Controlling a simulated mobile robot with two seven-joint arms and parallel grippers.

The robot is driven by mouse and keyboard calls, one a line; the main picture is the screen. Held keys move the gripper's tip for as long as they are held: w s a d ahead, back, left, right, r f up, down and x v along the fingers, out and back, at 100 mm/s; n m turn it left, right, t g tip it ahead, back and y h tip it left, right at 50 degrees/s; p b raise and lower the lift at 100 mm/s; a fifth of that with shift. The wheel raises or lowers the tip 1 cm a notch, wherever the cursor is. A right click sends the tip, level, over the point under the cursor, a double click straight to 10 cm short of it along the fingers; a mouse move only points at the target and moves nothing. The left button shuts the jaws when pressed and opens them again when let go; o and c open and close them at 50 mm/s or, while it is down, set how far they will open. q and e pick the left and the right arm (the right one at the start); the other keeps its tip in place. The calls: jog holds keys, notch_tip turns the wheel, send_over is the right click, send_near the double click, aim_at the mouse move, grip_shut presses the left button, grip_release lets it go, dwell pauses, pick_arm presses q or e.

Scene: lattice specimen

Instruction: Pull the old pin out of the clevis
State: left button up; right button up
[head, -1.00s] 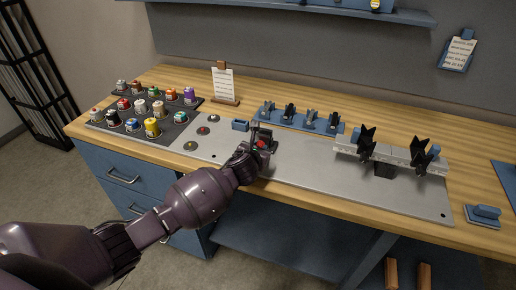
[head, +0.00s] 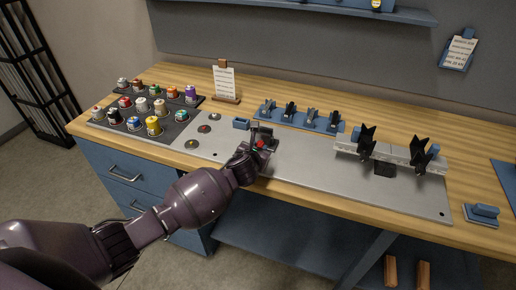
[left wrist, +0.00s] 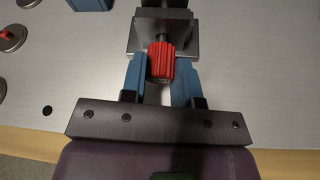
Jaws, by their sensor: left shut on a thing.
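The old pin shows as a red ribbed head (left wrist: 160,62) in the left wrist view, with a short dark shank running into the dark clevis block (left wrist: 140,38). In the head view the red head (head: 260,143) is small beside the dark clevis (head: 265,131) on the grey plate. My left gripper (left wrist: 160,70) has its blue fingers on either side of the red head and is shut on it. The inside of the clevis is hidden, so the pin's depth in it cannot be told. My right gripper is not in view.
A blue rack (head: 297,121) with several clamp-like pieces stands behind the clevis. A grey beam with black V-shaped holders (head: 385,154) is to the right. Several colored-capped jars stand on a dark tray (head: 184,124) at left. The grey plate (head: 305,160) is clear between clevis and beam.

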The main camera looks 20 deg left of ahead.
pick_arm(q)
jog(key=shift+s+r+p, duration=0.15)
jog(key=shift+s+p, duration=0.4)
jog(key=shift+s, duration=0.15)
jog(key=shift+s+p, duration=0.5)
jog(key=shift+s, duration=0.2)
jog(key=shift+s+a+p, duration=0.1)
jog(key=shift+s+p, duration=0.2)
jog(key=shift+s, duration=0.15)
jog(key=shift+s+p, duration=0.5)
jog(key=shift+s, duration=1.4)
